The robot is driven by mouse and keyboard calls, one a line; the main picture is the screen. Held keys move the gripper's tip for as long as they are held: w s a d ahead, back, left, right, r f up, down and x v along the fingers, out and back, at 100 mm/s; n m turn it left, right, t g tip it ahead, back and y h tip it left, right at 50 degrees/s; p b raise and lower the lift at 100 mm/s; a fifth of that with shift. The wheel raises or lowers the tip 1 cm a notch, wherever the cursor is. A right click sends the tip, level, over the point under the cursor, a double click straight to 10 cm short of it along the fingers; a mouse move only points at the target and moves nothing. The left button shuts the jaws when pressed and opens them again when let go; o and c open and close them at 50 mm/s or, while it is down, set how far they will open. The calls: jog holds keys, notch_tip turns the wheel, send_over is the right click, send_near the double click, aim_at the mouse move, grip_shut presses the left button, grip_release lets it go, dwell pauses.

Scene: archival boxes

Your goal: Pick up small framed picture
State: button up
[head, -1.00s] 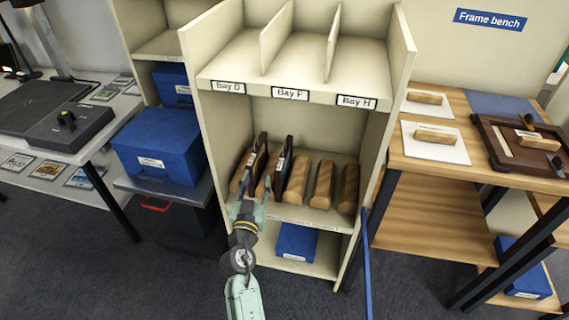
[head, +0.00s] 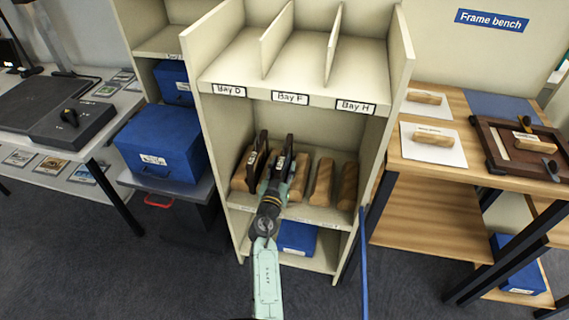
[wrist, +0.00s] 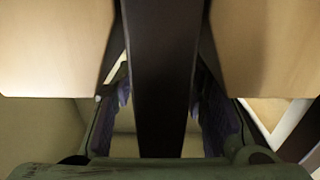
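Two thin dark frames stand upright between wooden blocks on the middle shelf: a left one (head: 259,152) and a right one (head: 284,158). I cannot tell from the labels which is the small framed picture. My gripper (head: 275,187) reaches into the shelf at the right frame and covers its lower part. In the wrist view, the dark edge of this frame (wrist: 161,80) runs upright between my two fingers (wrist: 161,112). A finger stands on each side, with narrow gaps visible beside the edge, so the gripper looks open around it.
Wooden blocks (head: 321,181) flank the frames closely. Shelf side walls (head: 375,130) and the Bay label ledge (head: 290,99) bound the opening. A blue box (head: 297,238) sits below. A blue pole (head: 364,260) stands at right. The Frame bench table (head: 440,156) is further right.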

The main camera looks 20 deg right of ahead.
jog(key=shift+w+d, duration=0.25)
jog(key=shift+w, duration=0.1)
grip_shut()
dwell(0.3)
